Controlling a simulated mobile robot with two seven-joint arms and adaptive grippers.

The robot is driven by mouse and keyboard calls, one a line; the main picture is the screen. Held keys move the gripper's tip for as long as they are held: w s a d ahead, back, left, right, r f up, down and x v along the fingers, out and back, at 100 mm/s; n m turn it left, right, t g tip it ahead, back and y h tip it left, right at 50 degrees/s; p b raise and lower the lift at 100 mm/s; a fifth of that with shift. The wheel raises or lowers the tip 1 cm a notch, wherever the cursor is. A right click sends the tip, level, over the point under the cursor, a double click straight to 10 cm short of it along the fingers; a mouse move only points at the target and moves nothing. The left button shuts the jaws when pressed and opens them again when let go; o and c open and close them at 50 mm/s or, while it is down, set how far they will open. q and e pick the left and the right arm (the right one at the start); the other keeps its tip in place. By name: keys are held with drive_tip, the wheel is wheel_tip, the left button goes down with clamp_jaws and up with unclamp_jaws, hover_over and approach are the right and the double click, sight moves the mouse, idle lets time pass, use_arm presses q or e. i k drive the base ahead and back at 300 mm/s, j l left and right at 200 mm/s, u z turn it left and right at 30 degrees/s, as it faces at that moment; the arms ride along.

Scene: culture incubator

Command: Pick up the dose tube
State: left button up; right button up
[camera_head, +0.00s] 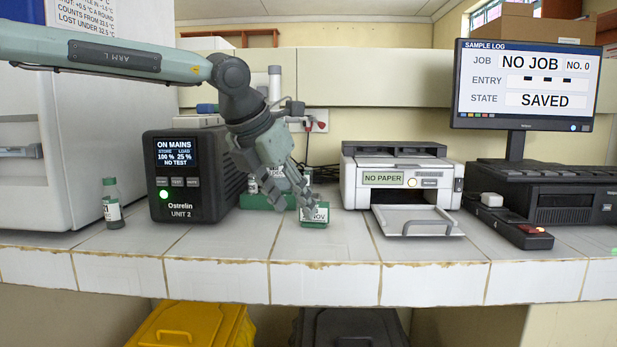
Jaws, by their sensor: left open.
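My left gripper (306,203) reaches down from the left with its fingers open, over a small green holder (316,223) with a white label on the bench. The fingers cover the top of this holder, so I cannot tell whether a dose tube stands in it or whether the fingers touch anything. A larger green rack (256,201) with white-labelled items stands just behind, partly hidden by my gripper. A small grey-green labelled bottle (113,207) stands upright at the far left of the bench. My right gripper is not in view.
A black power unit (185,205) stands left of the gripper. A white printer (400,168) with its tray out stands to the right, then a monitor (525,85) and a dark device (545,205). The tiled bench (330,248) is clear along its front edge.

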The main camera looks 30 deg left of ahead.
sight(307, 172)
drive_tip(key=i+j, duration=0.8)
drive_tip(key=i, duration=0.2)
